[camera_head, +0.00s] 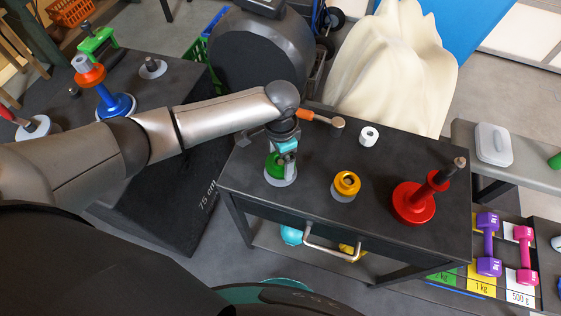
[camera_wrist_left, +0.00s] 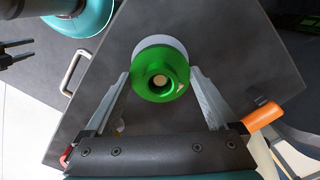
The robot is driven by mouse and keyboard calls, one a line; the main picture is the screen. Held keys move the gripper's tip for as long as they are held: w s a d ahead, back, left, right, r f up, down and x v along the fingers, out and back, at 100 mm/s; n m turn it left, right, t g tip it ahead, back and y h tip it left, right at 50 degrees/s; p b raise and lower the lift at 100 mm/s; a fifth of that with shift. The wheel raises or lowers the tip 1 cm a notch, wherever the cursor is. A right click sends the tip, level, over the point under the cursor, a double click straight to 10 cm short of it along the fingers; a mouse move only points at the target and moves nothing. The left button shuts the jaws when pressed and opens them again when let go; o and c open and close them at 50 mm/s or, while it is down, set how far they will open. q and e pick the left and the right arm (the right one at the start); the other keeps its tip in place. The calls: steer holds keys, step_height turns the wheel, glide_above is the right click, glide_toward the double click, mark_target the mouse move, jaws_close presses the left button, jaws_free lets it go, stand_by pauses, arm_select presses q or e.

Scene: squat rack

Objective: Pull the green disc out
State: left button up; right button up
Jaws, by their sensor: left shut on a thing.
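The green disc (camera_head: 274,165) sits low around a short peg on a pale round base (camera_head: 284,182), at the left end of the dark table. In the left wrist view the green disc (camera_wrist_left: 146,84) shows from above, with the peg's light tip in its central hole. My left gripper (camera_head: 286,160) reaches down over it from above. Its two grey fingers (camera_wrist_left: 160,88) stand on either side of the disc, shut on it. The fingers partly hide the disc in the head view. A dark two-pronged shape at the left wrist view's left edge may be my right gripper.
A yellow disc (camera_head: 346,183) on a grey base and a red disc stack (camera_head: 413,203) stand further right on the dark table (camera_head: 310,200). An orange-handled tool (camera_head: 318,117) and a white ring (camera_head: 369,136) lie behind. A drawer handle (camera_head: 332,252) sticks out in front.

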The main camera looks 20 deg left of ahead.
arm_select(q)
jaws_close()
steer(key=shift+r+p, duration=0.7)
steer(key=shift+p, duration=0.3)
stand_by(0.4)
steer(key=shift+r+p, duration=1.65)
steer(key=shift+p, duration=0.55)
